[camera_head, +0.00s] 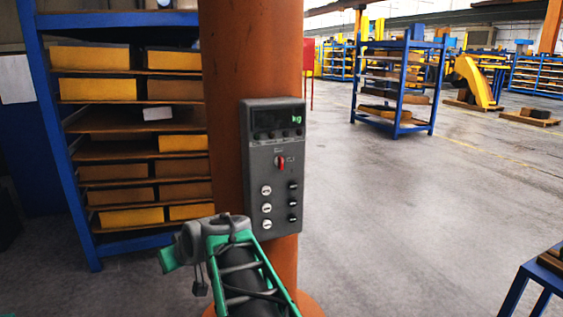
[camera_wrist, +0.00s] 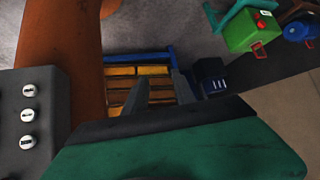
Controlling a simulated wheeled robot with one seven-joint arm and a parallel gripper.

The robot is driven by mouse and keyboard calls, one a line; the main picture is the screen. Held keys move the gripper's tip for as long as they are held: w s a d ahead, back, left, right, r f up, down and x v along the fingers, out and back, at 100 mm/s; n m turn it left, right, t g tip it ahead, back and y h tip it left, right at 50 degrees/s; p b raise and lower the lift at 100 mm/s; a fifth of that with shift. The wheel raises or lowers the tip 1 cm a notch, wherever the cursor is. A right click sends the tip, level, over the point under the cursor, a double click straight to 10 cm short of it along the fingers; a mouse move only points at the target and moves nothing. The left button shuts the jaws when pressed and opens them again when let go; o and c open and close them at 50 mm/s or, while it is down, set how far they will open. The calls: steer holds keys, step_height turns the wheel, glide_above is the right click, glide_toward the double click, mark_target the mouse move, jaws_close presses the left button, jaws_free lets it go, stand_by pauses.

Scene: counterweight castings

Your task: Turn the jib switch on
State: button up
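A grey control box (camera_head: 275,185) is mounted on a thick orange column (camera_head: 257,50). A small red rotary switch (camera_head: 281,162) sits in its middle, looking close to upright; its labels are too small to read. Below it are white round knobs on the left and black knobs on the right. In the wrist view the box (camera_wrist: 30,90) stands at the left edge with white knobs showing; the red switch is out of that view. My gripper (camera_wrist: 160,80) has its two fingers apart with nothing between them, to the right of the box and not touching it.
A blue rack (camera_head: 60,120) with yellow and brown bins stands behind the column at left. Another blue rack (camera_head: 400,85) is far back. A blue stand (camera_head: 530,280) shows at lower right. The grey floor right of the column is clear.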

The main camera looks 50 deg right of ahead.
steer(key=w+d+r+m+t+h, duration=0.15)
steer(key=d+r, duration=0.25)
steer(key=d, duration=0.8)
steer(key=m+t+h, duration=0.3)
steer(key=t+h, duration=0.1)
steer(key=h, duration=0.2)
glide_toward(282, 159)
steer(key=w, duration=0.2)
steer(key=shift+n+t, duration=0.25)
steer(key=x, duration=0.2)
steer(key=p+x, duration=0.1)
steer(key=x, duration=0.2)
steer(key=d+x, duration=0.1)
steer(key=x, duration=0.1)
steer(key=shift+s+d+f+p, duration=0.1)
steer(key=shift+d+p, duration=0.05)
steer(key=shift+p, duration=0.2)
steer(key=shift+d+f+h, duration=0.1)
steer(key=shift+h, duration=0.15)
steer(key=shift+c, duration=0.4)
jaws_close()
